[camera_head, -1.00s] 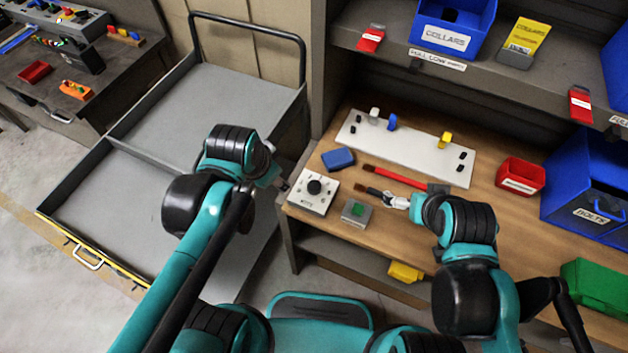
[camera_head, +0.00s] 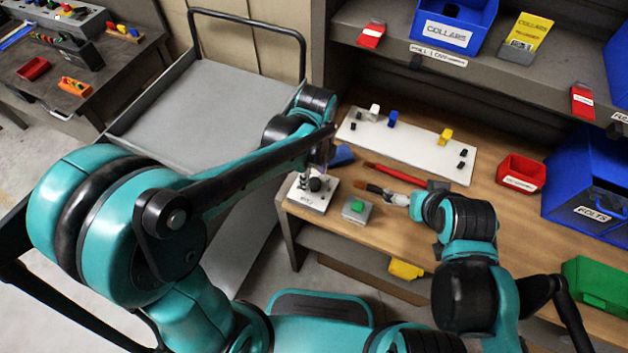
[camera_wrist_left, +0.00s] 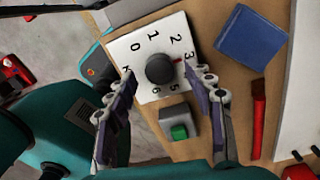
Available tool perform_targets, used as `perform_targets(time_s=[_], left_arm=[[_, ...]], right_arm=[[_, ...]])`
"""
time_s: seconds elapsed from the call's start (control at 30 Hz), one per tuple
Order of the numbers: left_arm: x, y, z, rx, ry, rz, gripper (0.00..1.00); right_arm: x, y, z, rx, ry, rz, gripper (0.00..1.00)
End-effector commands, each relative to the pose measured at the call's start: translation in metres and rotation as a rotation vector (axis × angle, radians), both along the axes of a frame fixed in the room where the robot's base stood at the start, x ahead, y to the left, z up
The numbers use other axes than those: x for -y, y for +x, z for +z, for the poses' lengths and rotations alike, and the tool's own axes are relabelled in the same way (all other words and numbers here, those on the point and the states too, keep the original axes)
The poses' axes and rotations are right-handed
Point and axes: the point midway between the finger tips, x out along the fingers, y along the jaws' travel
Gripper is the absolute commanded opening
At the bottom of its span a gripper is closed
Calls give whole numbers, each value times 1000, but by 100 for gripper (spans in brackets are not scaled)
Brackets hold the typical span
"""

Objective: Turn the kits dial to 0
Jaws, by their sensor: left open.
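The kits dial is a white plate (camera_head: 303,195) with a round black knob (camera_head: 316,184), at the left front of the wooden bench. In the left wrist view the dial plate (camera_wrist_left: 138,45) shows printed numbers around the dark knob (camera_wrist_left: 160,69). A red mark on the knob's edge points near the 3; the 0 is at the upper left. My left gripper (camera_wrist_left: 159,68) is open, one finger on each side of the knob; I cannot tell if they touch it. My right gripper (camera_head: 388,195) is over the bench beside the green button; its jaw state is unclear.
A grey box with a green button (camera_head: 357,208) stands right of the dial. A blue block (camera_head: 342,155) lies behind it, near a red bar (camera_head: 395,174) and a white board (camera_head: 408,148). A grey cart (camera_head: 200,110) stands left of the bench.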

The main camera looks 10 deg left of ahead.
Motion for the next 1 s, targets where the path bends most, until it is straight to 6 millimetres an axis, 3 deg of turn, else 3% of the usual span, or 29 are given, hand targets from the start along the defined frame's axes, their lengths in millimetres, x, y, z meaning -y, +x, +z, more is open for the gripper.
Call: perform_targets(time_s=[0.13,0.47,0.6,0.67,1.0], left_arm=[[0,0,-17,0,0,1,53],[0,0,-19,1,0,2,53],[0,0,-19,1,0,2,16],[0,0,-19,1,0,2,3],[0,0,-19,1,-1,31,3]], right_arm=[[0,0,-7,0,0,0,100],[0,0,-7,0,0,0,100],[0,0,-7,0,0,0,100],[0,0,-7,0,0,0,100],[0,0,-6,0,0,0,100]])
